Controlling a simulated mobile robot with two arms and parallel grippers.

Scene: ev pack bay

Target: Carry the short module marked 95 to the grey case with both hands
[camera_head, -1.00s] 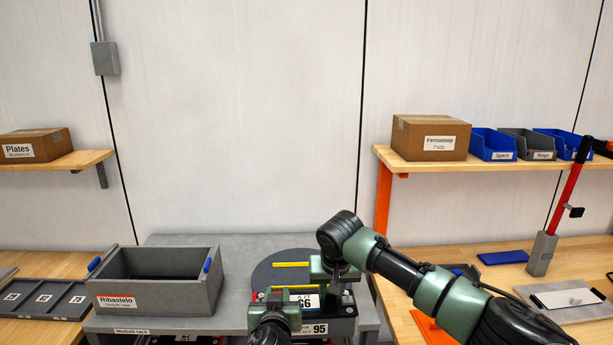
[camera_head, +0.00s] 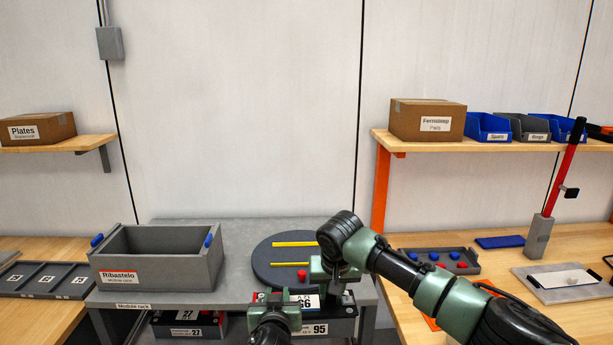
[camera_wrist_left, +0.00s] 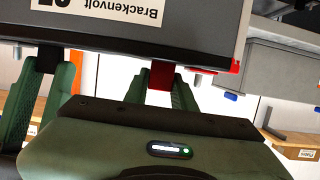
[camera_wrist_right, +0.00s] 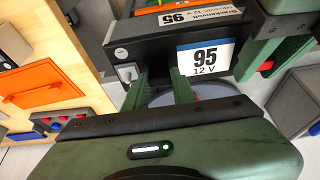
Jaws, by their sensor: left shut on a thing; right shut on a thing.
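The short module marked 95 (camera_head: 343,328) is a dark block with white labels, at the bottom centre of the head view. It also shows in the left wrist view (camera_wrist_left: 205,42) and the right wrist view (camera_wrist_right: 150,52). My left gripper (camera_head: 274,298) is shut on it at its left side, and my right gripper (camera_head: 335,278) is shut on it at its right side. The fingertips are partly hidden. The grey case (camera_head: 155,282), labelled Ribastelo, is open-topped with blue handles and stands on the rack to the left of the module.
The grey rack top (camera_head: 240,240) carries a dark round disc (camera_head: 264,258) with yellow strips, behind the module. A module marked 27 (camera_head: 210,332) sits lower, below the rack top. A tray with red and blue pieces (camera_head: 462,267) is on the right bench. Rack top between case and disc is clear.

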